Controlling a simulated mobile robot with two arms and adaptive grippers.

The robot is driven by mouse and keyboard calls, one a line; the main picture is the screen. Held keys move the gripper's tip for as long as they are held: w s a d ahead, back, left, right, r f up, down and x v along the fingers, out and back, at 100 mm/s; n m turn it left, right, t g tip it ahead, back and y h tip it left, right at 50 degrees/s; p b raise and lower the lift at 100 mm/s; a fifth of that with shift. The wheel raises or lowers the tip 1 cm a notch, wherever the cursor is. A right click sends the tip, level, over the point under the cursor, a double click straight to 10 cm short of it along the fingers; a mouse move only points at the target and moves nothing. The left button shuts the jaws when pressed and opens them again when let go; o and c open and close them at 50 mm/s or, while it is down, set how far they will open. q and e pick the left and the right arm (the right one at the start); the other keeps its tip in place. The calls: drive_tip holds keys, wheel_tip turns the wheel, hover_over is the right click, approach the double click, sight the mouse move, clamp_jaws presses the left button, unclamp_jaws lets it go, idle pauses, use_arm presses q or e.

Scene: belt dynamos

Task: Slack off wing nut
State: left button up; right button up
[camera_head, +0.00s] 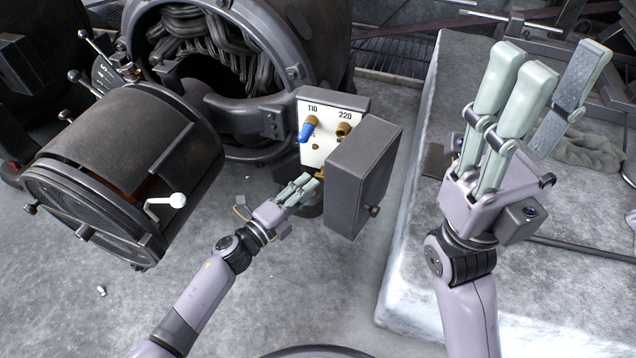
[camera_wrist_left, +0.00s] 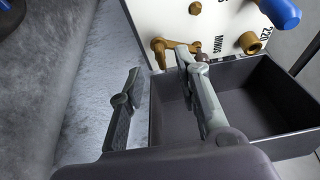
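The white panel (camera_head: 325,112) is marked 110 and 220, inside a dark box with an open door (camera_head: 362,175). A brass wing nut (camera_wrist_left: 160,48) is low on the panel; in the head view it is mostly hidden by my left gripper (camera_head: 312,181). In the left wrist view my left gripper (camera_wrist_left: 160,66) has its fingers apart, with the wing nut near and between the tips; I cannot tell whether they touch it. A blue-handled plug (camera_head: 307,130) is at 110, and a brass socket (camera_head: 343,130) at 220. My right gripper (camera_head: 562,72) is open, empty and raised.
A large dark dynamo (camera_head: 240,70) with exposed coils stands behind the panel. A dark drum (camera_head: 130,150) with a white-knobbed lever (camera_head: 168,202) is at left. A concrete block (camera_head: 420,260) fills the right side, with a cloth (camera_head: 585,150) on it. The floor in front is mostly clear.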

sight(320, 178)
use_arm(q)
drive_tip(key=shift+b+x, duration=0.55)
drive_tip(key=shift+x, duration=1.8)
clamp_jaws()
